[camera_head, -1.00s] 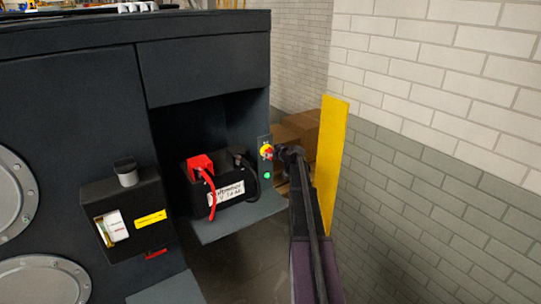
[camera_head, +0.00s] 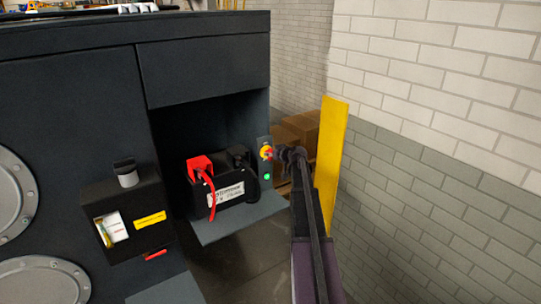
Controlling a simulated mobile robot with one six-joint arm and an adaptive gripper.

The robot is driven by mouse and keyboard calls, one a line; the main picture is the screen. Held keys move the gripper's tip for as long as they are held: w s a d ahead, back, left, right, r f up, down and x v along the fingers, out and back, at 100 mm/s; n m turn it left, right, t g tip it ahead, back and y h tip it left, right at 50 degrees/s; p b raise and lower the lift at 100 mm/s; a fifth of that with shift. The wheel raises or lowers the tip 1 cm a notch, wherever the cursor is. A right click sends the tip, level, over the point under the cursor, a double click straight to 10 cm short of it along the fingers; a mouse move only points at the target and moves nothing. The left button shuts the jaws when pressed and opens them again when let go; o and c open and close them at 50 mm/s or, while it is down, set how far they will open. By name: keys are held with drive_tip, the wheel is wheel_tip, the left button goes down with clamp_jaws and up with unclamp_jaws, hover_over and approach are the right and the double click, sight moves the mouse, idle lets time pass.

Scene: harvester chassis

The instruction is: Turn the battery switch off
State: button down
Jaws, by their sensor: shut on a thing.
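The battery switch is a red knob on a yellow round base (camera_head: 266,152), on a narrow grey upright panel with a lit green lamp (camera_head: 267,176) below it. My gripper (camera_head: 276,154) reaches in from the right at the end of my dark arm and is shut on the red knob. Its fingers are small and dark in this view. The knob's exact angle is too small to read. The black battery (camera_head: 222,200) with a red terminal cover (camera_head: 199,164) and a white label sits in the open bay left of the panel.
A grey shelf (camera_head: 240,221) juts out under the battery. A black box (camera_head: 125,205) with documents hangs on the chassis at left. A yellow post (camera_head: 329,160) stands close right of my arm, before a brick wall. Cardboard boxes (camera_head: 302,130) are behind.

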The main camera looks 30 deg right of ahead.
drive_tip(key=m, duration=0.1)
drive_tip(key=m+y+b, duration=0.1)
drive_tip(key=shift+d+f+m+y, duration=0.15)
drive_tip(key=shift+m+y, duration=0.15)
drive_tip(key=shift+m, duration=0.1)
drive_tip(key=m+y+b, duration=0.2)
drive_tip(key=m, duration=0.1)
drive_tip(key=shift+f+t, duration=0.15)
drive_tip(key=shift+t, duration=0.15)
drive_tip(key=m+t+y+b, duration=0.1)
drive_tip(key=m+b, duration=0.1)
drive_tip(key=m, duration=0.1)
drive_tip(key=shift+d+f+m+y+b, duration=0.1)
drive_tip(key=shift+f+m+y+b, duration=0.05)
drive_tip(key=shift+m+y+b, duration=0.2)
drive_tip(key=shift+m+t+y+b, duration=0.45)
drive_tip(key=shift+m+t+b, duration=0.4)
drive_tip(key=shift+m, duration=0.7)
drive_tip(key=c, duration=0.6)
unclamp_jaws()
drive_tip(key=shift+c, duration=0.2)
drive_tip(key=shift+s, duration=0.15)
